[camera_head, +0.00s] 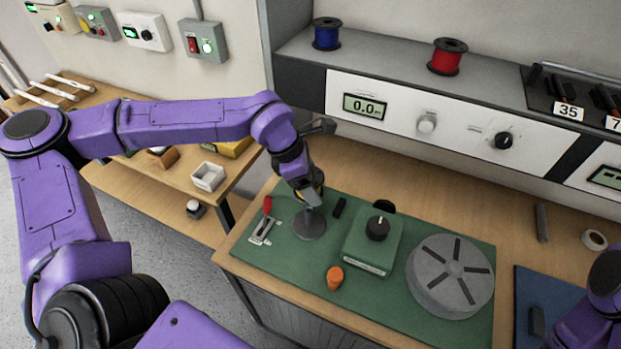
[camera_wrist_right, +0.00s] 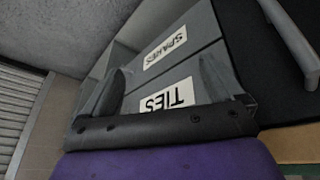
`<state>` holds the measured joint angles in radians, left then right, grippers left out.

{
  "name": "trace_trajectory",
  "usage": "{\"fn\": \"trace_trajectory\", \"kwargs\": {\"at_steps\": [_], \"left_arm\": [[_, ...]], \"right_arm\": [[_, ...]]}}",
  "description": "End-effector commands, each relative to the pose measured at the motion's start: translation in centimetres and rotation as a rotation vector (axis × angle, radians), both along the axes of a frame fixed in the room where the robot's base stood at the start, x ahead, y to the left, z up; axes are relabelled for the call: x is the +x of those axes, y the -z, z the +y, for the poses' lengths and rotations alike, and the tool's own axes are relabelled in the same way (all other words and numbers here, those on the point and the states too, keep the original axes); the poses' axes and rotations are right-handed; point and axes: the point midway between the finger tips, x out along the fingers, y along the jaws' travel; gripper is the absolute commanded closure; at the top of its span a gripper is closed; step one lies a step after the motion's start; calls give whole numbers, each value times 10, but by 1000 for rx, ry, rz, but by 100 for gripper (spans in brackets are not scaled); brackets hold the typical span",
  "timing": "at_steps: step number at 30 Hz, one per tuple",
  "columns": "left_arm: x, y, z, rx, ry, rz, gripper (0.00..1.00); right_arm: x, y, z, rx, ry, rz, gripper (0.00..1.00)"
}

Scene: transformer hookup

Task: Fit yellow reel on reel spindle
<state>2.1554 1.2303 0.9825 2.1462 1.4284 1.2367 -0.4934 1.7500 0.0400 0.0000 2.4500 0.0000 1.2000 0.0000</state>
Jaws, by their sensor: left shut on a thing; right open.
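My left gripper (camera_head: 312,199) is shut on the yellow reel (camera_head: 319,189), of which only a small yellow and black part shows behind the fingers in the head view. The gripper points down over the reel spindle (camera_head: 309,225), a grey round base on the green mat. The spindle's post is hidden, so I cannot tell whether the reel is around it or above it. My right gripper (camera_wrist_right: 163,85) is open and empty in the right wrist view, in front of grey drawers.
On the green mat (camera_head: 390,293) are a red-handled clamp (camera_head: 263,225), a green box with a black knob (camera_head: 372,242), an orange knob (camera_head: 335,278) and a grey slotted disc (camera_head: 450,276). Blue (camera_head: 327,34) and red (camera_head: 447,57) reels stand on the shelf. Drawers are labelled TIES (camera_wrist_right: 167,101) and SPARES.

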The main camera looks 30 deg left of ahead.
Motion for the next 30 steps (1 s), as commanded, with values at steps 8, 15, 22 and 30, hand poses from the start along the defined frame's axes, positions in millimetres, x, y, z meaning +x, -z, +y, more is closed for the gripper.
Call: {"fn": "trace_trajectory", "kwargs": {"at_steps": [8,15,22,30], "left_arm": [[1,1,-1,-9,3,-6,72],[1,32,-1,-7,4,-6,72],[1,53,-1,-8,4,-6,72],[1,59,-1,-8,4,-7,72]], "right_arm": [[0,-4,0,0,0,0,6],[0,16,0,0,0,0,6],[0,28,0,0,0,0,6],[0,30,0,0,0,0,6]]}}
